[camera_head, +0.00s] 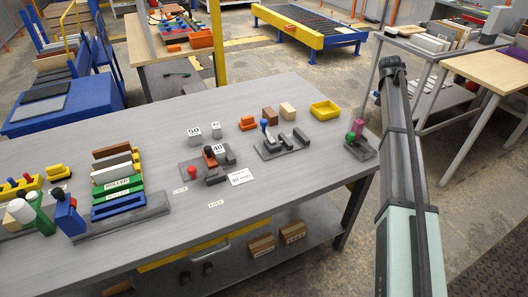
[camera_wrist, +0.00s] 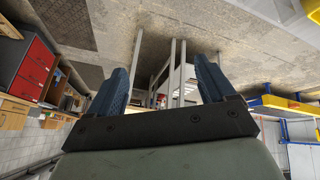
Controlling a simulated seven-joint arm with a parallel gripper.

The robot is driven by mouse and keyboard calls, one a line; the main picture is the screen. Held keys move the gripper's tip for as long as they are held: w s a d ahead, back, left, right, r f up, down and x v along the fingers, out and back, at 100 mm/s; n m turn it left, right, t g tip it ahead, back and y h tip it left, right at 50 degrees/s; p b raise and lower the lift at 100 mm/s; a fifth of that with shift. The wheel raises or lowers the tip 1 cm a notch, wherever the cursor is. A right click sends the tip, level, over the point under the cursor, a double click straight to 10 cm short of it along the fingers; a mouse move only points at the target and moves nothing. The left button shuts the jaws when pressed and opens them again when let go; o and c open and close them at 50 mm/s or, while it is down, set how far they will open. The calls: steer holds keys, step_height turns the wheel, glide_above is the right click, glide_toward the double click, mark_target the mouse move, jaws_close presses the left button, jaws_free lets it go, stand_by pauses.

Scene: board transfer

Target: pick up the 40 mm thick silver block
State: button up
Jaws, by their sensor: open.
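The silver block marked 40 (camera_head: 219,149) sits on the table, at a dark grey fixture (camera_head: 188,172) with an orange-red piece. Whether it is in the fixture or just behind it I cannot tell. Two other silver blocks stand behind it: one marked 50 (camera_head: 194,134) and a smaller one (camera_head: 215,129) whose mark is too small to read. A white card (camera_head: 240,177) in front seems to read 40 mm. My gripper (camera_wrist: 162,75) is open and empty in the wrist view, facing the room away from the blocks. In the head view my arm stands upright right of the table.
The grey table (camera_head: 140,133) also bears a dark fixture with upright bars (camera_head: 283,147), orange, brown and tan blocks, a yellow tray (camera_head: 325,110) and a rack of coloured boards (camera_head: 117,185) at left. The back left of the tabletop is clear.

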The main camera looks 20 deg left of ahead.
steer(key=s+a+r+m+y, duration=0.1)
steer(key=s+a+m, duration=0.15)
steer(key=a, duration=0.65)
steer(key=s+a+r+m, duration=0.1)
steer(key=s+a, duration=0.2)
steer(key=a, duration=0.6)
steer(key=m+g+y, duration=0.2)
steer(key=g+y, duration=0.1)
steer(key=g, duration=0.2)
glide_above(218, 149)
step_height(218, 149, down, 3)
steer(key=f, duration=0.7)
steer(key=shift+w+d+f, duration=0.25)
steer(key=shift+d+f, duration=0.05)
steer(key=shift+f, duration=0.1)
steer(key=shift+s+a+f, duration=0.1)
steer(key=shift+a+f, duration=0.05)
steer(key=shift+f, duration=1.2)
steer(key=shift+s+a+f, duration=0.1)
steer(key=shift+a+f, duration=0.05)
steer(key=shift+f, duration=1.15)
steer(key=shift+c, duration=0.2)
steer(key=shift+r, duration=0.1)
steer(key=c, duration=1.4)
